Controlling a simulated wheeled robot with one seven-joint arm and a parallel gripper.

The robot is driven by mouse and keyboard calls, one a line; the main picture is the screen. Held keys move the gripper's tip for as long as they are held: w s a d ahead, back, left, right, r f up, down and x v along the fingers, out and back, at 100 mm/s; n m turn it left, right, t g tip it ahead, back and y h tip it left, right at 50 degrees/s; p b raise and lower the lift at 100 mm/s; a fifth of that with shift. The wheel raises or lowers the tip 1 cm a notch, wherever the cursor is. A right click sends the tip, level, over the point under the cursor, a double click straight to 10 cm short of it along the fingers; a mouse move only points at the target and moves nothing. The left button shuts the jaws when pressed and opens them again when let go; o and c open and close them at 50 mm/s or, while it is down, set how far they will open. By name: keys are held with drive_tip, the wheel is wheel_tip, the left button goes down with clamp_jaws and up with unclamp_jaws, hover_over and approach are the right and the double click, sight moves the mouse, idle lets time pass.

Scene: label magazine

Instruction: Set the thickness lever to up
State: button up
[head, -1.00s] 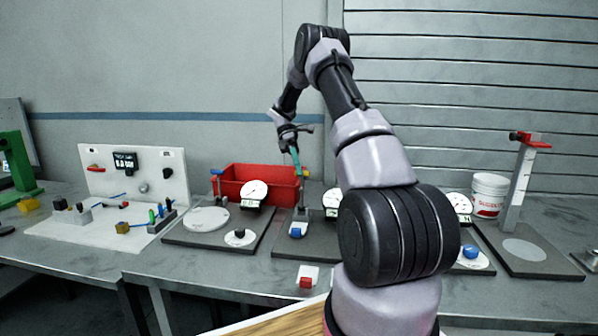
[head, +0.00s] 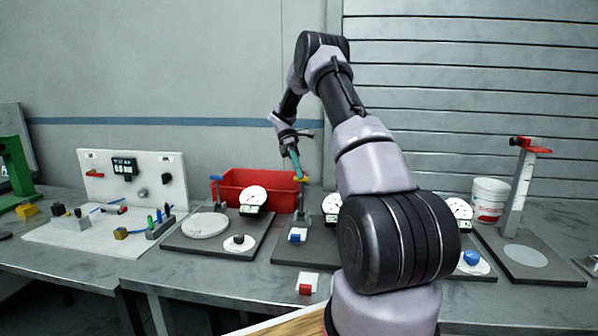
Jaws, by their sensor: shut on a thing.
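A dial gauge stand in the middle of the bench has a lever with a yellow handle (head: 301,179) near its top, in front of the red bin. I take this as the thickness lever, though its label cannot be read. My gripper (head: 297,171) points down from above, its teal fingers ending at the yellow handle. It appears shut on the handle; the contact is small in the picture. The handle looks roughly level. My arm hides part of the dial (head: 331,205) beside it.
A red bin (head: 238,183) stands behind. A gauge stand with a blue handle (head: 216,178) is at left, and a stand with a red top (head: 531,147) at right. A white bucket (head: 488,200) stands at the back right. A white panel (head: 135,176) is further left.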

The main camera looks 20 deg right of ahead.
drive_tip(key=v, duration=0.7)
drive_tip(key=shift+r, duration=0.2)
drive_tip(key=shift+w, duration=0.15)
drive_tip(key=s+a+r+m+t, duration=0.3)
drive_tip(key=s+r, duration=0.4)
drive_tip(key=r, duration=0.2)
drive_tip(key=s+a+r+m+t, duration=0.3)
drive_tip(key=s+r, duration=0.5)
drive_tip(key=s+a+m+t+y, duration=0.1)
drive_tip(key=s+a+m+t, duration=0.3)
drive_tip(key=s, duration=0.5)
drive_tip(key=s+a+m+t, duration=0.4)
drive_tip(key=s+m+t, duration=0.2)
drive_tip(key=s, duration=0.3)
drive_tip(key=shift+s+r+m+y, duration=0.15)
drive_tip(key=shift+r+m+y, duration=0.15)
drive_tip(key=shift+m+y, duration=0.15)
